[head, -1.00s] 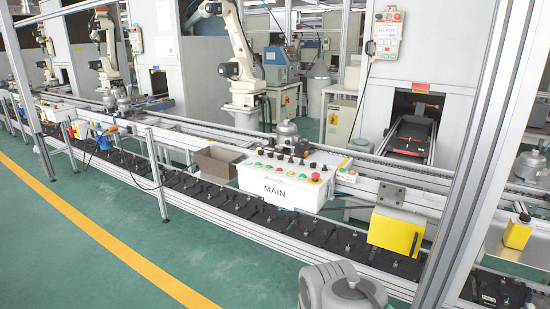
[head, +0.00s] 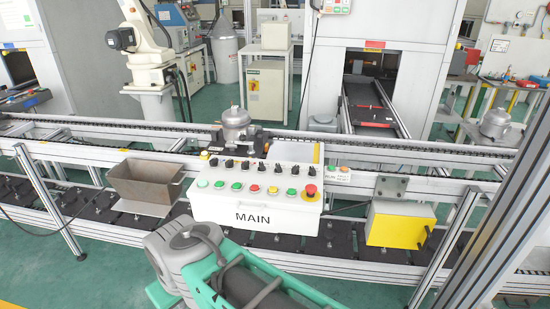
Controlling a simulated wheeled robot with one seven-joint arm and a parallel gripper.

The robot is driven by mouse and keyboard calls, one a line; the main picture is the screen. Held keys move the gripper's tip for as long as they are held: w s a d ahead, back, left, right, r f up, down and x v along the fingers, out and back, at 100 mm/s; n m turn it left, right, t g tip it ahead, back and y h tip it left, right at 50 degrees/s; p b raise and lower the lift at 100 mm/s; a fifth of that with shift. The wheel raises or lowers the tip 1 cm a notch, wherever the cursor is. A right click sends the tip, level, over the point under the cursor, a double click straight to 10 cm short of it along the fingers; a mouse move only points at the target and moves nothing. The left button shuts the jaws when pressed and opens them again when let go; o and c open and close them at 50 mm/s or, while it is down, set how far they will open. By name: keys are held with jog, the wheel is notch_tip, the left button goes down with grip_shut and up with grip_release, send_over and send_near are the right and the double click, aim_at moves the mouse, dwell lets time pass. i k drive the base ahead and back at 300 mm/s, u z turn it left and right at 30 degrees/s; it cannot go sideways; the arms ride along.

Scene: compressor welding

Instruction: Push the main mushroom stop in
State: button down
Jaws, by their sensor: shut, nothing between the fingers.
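The main mushroom stop (head: 310,191) is a red round button at the right end of the white control box marked MAIN (head: 253,217), in the head view. Beside it on the sloped face are a row of green, red, yellow and white push buttons and a row of black selector knobs behind them. Nothing touches the mushroom stop. Whether it is in or out is too small to tell. My arm's grey and green links show at the bottom, in front of the box. My gripper is not in view.
A brown metal bin (head: 145,188) hangs left of the box. A small two-button box (head: 338,173) and a yellow-fronted box (head: 400,224) are to its right. The conveyor rail (head: 410,150) runs behind, with a grey compressor shell (head: 235,127) on it. An aluminium post stands at right.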

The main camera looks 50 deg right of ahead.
aim_at(311, 188)
jog(key=z, duration=0.2)
jog(key=i, duration=0.85)
jog(key=z, duration=0.15)
